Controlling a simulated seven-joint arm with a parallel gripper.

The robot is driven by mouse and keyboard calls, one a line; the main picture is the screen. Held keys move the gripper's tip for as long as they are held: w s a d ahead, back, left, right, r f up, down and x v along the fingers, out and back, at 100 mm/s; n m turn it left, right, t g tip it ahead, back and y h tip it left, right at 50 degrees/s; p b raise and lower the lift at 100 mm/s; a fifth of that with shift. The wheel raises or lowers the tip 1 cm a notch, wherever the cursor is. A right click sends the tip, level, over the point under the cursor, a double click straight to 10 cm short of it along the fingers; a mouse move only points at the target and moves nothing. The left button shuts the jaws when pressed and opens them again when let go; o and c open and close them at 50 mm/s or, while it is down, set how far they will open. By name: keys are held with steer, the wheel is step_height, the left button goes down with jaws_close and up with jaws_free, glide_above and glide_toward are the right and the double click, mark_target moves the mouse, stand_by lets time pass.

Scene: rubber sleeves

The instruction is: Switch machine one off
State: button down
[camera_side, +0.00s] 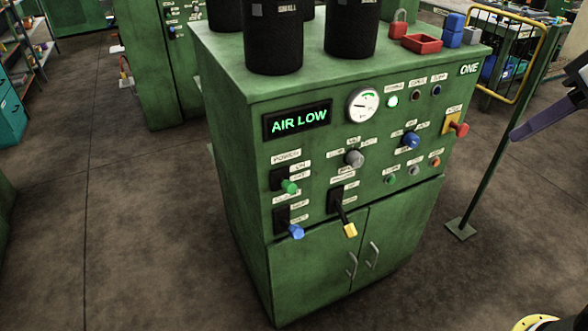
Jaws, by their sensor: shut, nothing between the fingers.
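Machine one (225,160) is a green cabinet marked ONE, with a lit display (297,121) reading AIR LOW. One green lamp (393,101) glows at the top; two lamps beside it look dark. A green-knobbed lever (289,187) sits at the lower part of its black plate under a label that seems to read POWER. A blue-knobbed lever (296,231) is below it, and a yellow-tipped lever (350,229) points down. A red handle (461,129) sits on a yellow plate at right. My gripper (515,134) is shut and empty, right of the machine and apart from it, partly cut off.
A gauge (362,105), grey knob (354,158), blue knob (410,140) and small buttons crowd the panel. Black cylinders (274,38), a red padlock (398,22) and a red tray (421,43) stand on top. A green post (484,165) stands at right. The floor in front is clear.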

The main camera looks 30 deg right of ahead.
steer(key=w+a+r+g+y, duration=0.15)
steer(key=w+a, duration=0.25)
steer(key=w, duration=0.6)
steer(key=w+a+r, duration=0.3)
steer(key=w+a, duration=0.1)
steer(key=w, duration=0.6)
steer(key=w+a+f+g, duration=0.1)
steer(key=w+a+f, duration=0.2)
steer(key=f, duration=0.1)
steer(key=w+a+f+n, duration=0.1)
steer(key=w+a+f, duration=0.2)
steer(key=w+f, duration=0.1)
steer(key=w+a+f+g, duration=0.1)
steer(key=w+a+f, duration=0.2)
steer(key=f, duration=0.3)
steer(key=shift+w+a+f+n+g, duration=0.15)
steer(key=shift+w+a+n+g, duration=0.15)
steer(key=shift+a, duration=0.2)
glide_toward(286, 185)
steer(key=w+d+f, duration=0.2)
steer(key=w+f, duration=0.1)
steer(key=shift+s+a+f, duration=0.15)
steer(key=shift+a+f, duration=0.1)
steer(key=shift+f, duration=0.35)
steer(key=shift+s+a+f, duration=0.15)
steer(key=shift+a+f, duration=0.05)
steer(key=shift+f, duration=0.35)
steer(key=shift+s+a+f, duration=0.15)
steer(key=shift+a+f, duration=0.1)
steer(key=shift+f, duration=0.35)
